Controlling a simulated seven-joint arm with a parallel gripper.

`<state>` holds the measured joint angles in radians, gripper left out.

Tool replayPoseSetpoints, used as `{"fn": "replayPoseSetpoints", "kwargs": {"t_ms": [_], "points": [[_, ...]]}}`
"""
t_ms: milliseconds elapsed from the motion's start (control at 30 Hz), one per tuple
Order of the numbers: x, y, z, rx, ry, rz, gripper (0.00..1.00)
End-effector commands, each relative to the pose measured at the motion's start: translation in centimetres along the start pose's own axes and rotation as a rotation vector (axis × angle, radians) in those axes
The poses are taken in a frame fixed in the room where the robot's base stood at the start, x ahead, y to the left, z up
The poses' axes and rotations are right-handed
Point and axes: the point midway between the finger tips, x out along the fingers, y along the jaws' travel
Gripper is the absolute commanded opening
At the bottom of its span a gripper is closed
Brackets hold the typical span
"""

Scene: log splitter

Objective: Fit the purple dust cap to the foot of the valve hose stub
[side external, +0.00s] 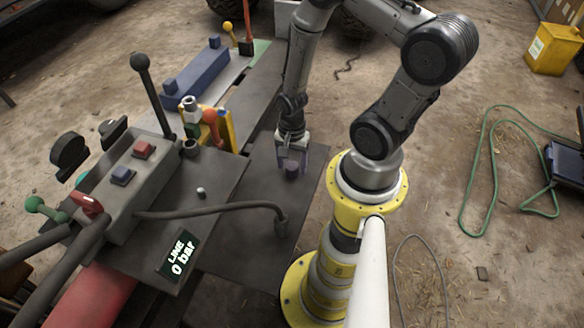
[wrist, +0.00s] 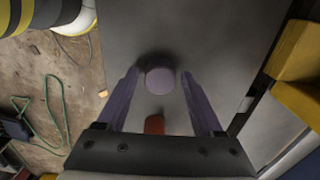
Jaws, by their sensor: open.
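The purple dust cap (side external: 291,171) sits on the dark steel table plate, right under my gripper (side external: 292,165). In the wrist view, the cap (wrist: 160,81) shows as a round purple disc between the tips of my open gripper (wrist: 160,74), with a gap on each side. The fingers point down at the plate and hold nothing. The valve hose stub (side external: 215,209) is a dark hose from the control block, bending down at its right end. Its foot (side external: 281,229) is near the plate, in front of the cap; whether it touches is unclear. The wrist view does not show the hose.
The control block (side external: 140,170) with levers and buttons stands left. Yellow and orange parts (side external: 215,128) stand behind left of the gripper. The plate (side external: 240,245) is bare around the hose foot. A reddish piece (wrist: 155,125) shows between the finger bases.

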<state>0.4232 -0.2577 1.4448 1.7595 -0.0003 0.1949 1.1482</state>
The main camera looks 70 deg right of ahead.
Motion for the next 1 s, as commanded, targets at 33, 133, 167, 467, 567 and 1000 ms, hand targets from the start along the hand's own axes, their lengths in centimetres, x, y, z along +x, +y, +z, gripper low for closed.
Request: {"fn": "replayPoseSetpoints", "kwargs": {"t_ms": [33,133,167,467,567,1000], "points": [[0.0,0.0,0.0,0.000,0.000,0.000,0.69],[0.0,0.0,0.0,0.000,0.000,0.000,0.52],[0.0,0.0,0.0,0.000,0.000,0.000,0.47],[-0.1,0.0,0.0,0.000,0.000,0.000,0.00],[-0.1,0.0,0.0,0.000,0.000,0.000,0.00],[-4.5,-0.2,-0.1,0.000,0.003,-0.007,0.00]]}}
